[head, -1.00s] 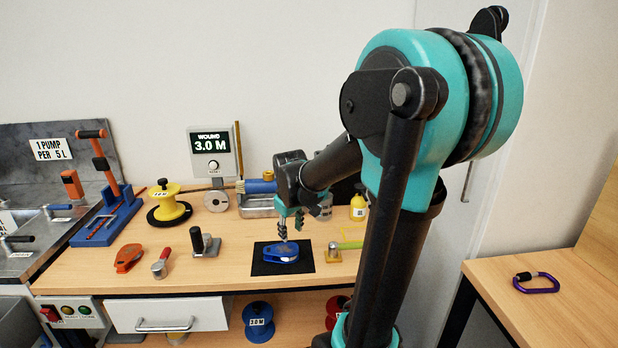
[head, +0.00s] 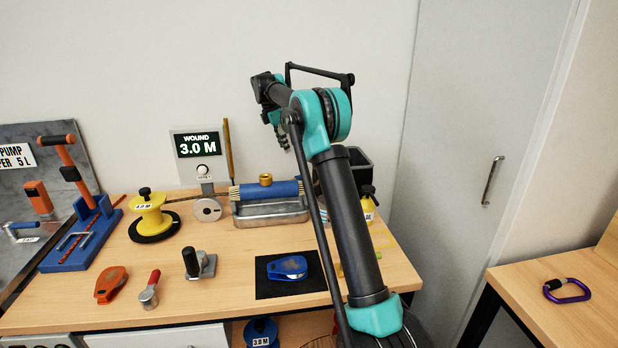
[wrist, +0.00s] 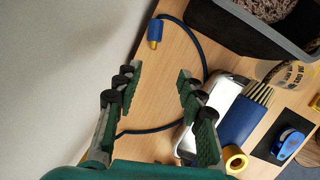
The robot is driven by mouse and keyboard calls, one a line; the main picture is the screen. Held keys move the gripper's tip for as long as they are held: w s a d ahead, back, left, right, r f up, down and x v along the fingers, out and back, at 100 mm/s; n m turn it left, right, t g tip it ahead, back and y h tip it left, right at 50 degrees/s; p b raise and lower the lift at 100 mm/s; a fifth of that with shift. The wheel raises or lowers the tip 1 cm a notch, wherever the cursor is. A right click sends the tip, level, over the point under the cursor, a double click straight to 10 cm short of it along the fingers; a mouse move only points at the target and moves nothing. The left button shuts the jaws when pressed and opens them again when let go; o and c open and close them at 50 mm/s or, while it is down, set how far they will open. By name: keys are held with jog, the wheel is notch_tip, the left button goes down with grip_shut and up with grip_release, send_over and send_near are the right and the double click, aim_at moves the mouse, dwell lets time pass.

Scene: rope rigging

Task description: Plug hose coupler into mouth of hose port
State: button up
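In the wrist view, the hose coupler (wrist: 155,34) is a short blue cylinder with a brass tip, on a dark blue hose (wrist: 206,55) that curves over the wooden table. A blue cylindrical body (wrist: 240,118) with a brass ring (wrist: 236,161) looks like the hose port; its ring faces upward in the head view (head: 265,179). My gripper (wrist: 153,92) is open and empty, with its fingers wide apart above the table; the coupler lies beyond the fingertips, not touching. In the head view my gripper (head: 280,130) is high above the table's back; the coupler is not visible there.
A metal tray (head: 270,217) lies under the blue body. A dark bin (wrist: 240,25) stands near the coupler. A blue pulley (head: 288,267) rests on a black mat (head: 270,290). A yellow spool (head: 150,213) and a yellow bottle (head: 369,208) stand on the table. The wall is close behind.

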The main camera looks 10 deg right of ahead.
jog(key=w, duration=0.2)
send_near(298, 179)
jog(key=shift+n, duration=0.4)
jog(key=x, duration=0.3)
jog(key=w+x, duration=0.1)
jog(key=x, duration=0.5)
jog(key=shift+w, duration=0.3)
grip_shut()
